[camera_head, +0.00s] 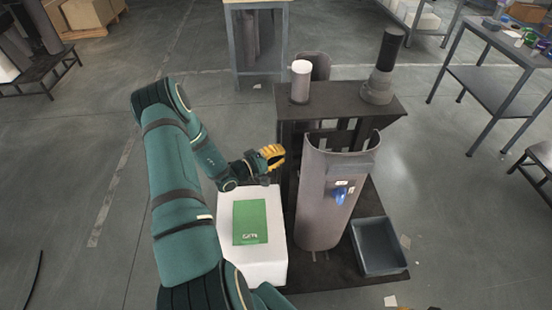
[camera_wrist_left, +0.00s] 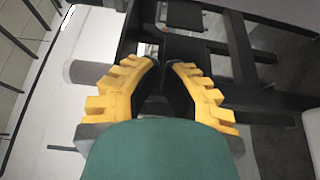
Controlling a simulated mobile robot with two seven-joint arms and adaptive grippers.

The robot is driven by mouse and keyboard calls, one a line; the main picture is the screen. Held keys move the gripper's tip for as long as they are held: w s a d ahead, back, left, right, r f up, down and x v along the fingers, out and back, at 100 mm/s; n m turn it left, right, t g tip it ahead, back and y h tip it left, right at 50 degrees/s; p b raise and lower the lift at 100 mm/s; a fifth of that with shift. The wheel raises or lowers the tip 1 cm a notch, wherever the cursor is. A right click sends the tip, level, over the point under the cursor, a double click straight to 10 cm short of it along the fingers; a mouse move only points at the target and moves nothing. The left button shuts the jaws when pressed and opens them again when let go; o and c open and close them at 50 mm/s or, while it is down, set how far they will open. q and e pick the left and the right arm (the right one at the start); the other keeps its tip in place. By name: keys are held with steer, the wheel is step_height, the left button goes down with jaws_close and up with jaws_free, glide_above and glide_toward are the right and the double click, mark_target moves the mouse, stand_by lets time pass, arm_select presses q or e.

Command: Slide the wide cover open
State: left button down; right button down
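The wide cover (camera_head: 318,205) is a tall, grey, curved shell standing upright on a dark base plate, in front of a dark frame. A blue handle-like piece (camera_head: 341,194) sits on its front, near the upper right. My left gripper (camera_head: 276,158) has yellow fingers and is left of the cover, near the dark frame and above the white box, apart from the cover. In the left wrist view its fingers (camera_wrist_left: 164,66) are spread with a gap and nothing between them; dark frame bars lie beyond. My right gripper is out of view.
A white box (camera_head: 272,262) with a green booklet (camera_head: 250,222) stands left of the cover. A grey bin (camera_head: 380,247) stands on the right. A white cylinder (camera_head: 300,82) and a dark cylinder (camera_head: 383,70) top the frame. Open floor lies right of the base.

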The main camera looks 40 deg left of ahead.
arm_select(q)
steer(key=shift+w+d+b, duration=0.1)
steer(key=shift+w+d, duration=0.45)
steer(key=shift+d, duration=0.25)
steer(key=shift+w+d+b, duration=0.15)
steer(key=shift+w+d, duration=0.4)
steer(key=shift+d, duration=0.3)
steer(key=shift+w+d+b, duration=0.1)
steer(key=shift+w+d, duration=0.45)
steer(key=shift+d, duration=0.25)
